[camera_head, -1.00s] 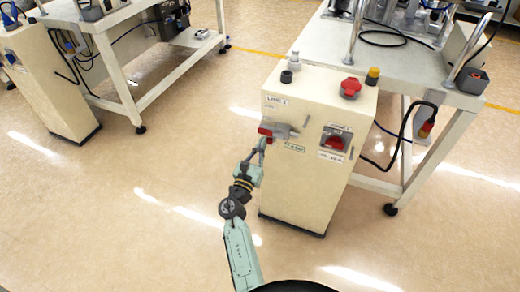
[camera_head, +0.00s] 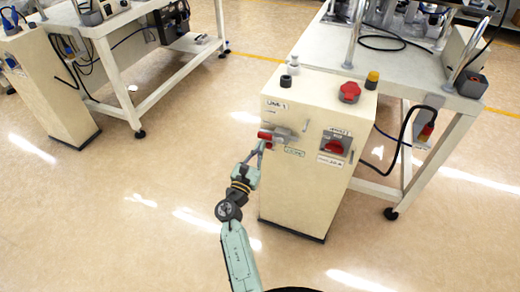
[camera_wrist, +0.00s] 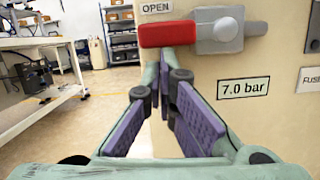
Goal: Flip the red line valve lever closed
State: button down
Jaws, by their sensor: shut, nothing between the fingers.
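The red valve lever (camera_wrist: 167,34) lies level and points left from its grey valve body (camera_wrist: 220,30) on the front of the cream cabinet. It sits just under an "OPEN" label (camera_wrist: 156,7). In the head view the lever (camera_head: 265,135) is at the cabinet's upper left front. My gripper (camera_wrist: 164,65) is shut and empty, with its fingertips just below the lever's underside in the wrist view. I cannot tell whether the tips touch the lever. In the head view my gripper (camera_head: 259,150) reaches up from the lower left.
A red rotary switch (camera_head: 334,145) is to the right on the same cabinet (camera_head: 300,190). A red button (camera_head: 349,92) and a yellow-capped part (camera_head: 372,78) stand on top. A "7.0 bar" label (camera_wrist: 243,88) is below the valve. Open floor lies left of the cabinet.

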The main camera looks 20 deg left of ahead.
jog(key=shift+a+r+m, duration=0.15)
jog(key=shift+r+m, duration=0.1)
jog(key=shift+m, duration=0.35)
notch_tip(320, 180, up, 9)
jog(key=d+m+g+h+b, duration=0.2)
jog(key=m+g+h, duration=0.1)
jog(key=m, duration=1.5)
jog(key=shift+d+r+m+g+h, duration=0.15)
jog(key=shift+m+g+h, duration=0.15)
jog(key=shift+h, duration=0.2)
